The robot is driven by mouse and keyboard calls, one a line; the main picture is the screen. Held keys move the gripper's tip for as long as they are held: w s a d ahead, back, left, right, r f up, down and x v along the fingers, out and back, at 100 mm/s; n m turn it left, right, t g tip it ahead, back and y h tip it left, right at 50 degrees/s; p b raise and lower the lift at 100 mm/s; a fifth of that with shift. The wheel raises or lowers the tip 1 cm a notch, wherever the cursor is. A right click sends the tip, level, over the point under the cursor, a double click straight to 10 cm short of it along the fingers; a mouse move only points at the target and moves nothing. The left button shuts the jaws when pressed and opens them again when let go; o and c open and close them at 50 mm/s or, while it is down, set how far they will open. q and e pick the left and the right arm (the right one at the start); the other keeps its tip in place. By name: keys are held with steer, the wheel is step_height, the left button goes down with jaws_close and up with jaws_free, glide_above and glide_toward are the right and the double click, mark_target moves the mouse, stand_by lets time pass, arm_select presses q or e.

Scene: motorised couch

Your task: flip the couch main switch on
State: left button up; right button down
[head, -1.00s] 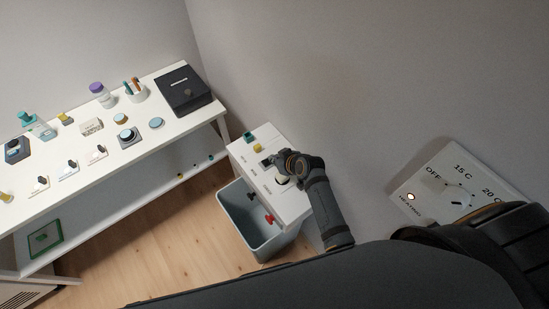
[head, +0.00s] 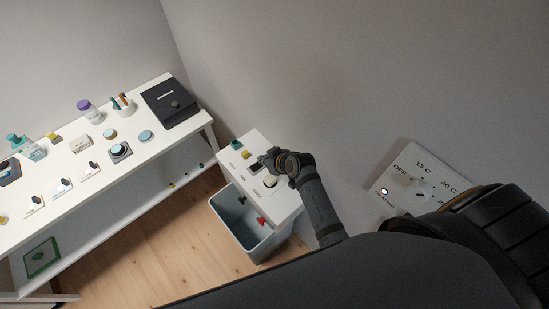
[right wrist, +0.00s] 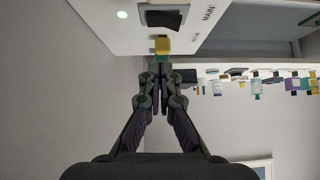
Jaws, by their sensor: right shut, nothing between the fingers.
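The white couch control box (head: 288,200) stands at the centre of the head view. In the right wrist view its white panel (right wrist: 95,22) fills the top, with a dark rocker switch (right wrist: 167,20) in a grey frame beside an upside-down label that seems to read "MAIN". My left gripper is not in view.
A yellow block (right wrist: 162,45) sits at the panel edge near my fingertips. A grey bin (head: 243,224) stands against the box. A white table (head: 110,165) with several small items is at left. A wall dial panel (head: 408,172) is at right.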

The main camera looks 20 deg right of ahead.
steer(key=v, duration=0.2)
steer(key=b+v, duration=0.1)
steer(key=v, duration=0.2)
steer(key=shift+d+f, duration=0.15)
steer(key=shift+d, duration=0.2)
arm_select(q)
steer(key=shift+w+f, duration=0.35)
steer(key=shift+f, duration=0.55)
arm_select(e)
steer(key=shift+v, duration=1.05)
steer(key=shift+w, duration=0.15)
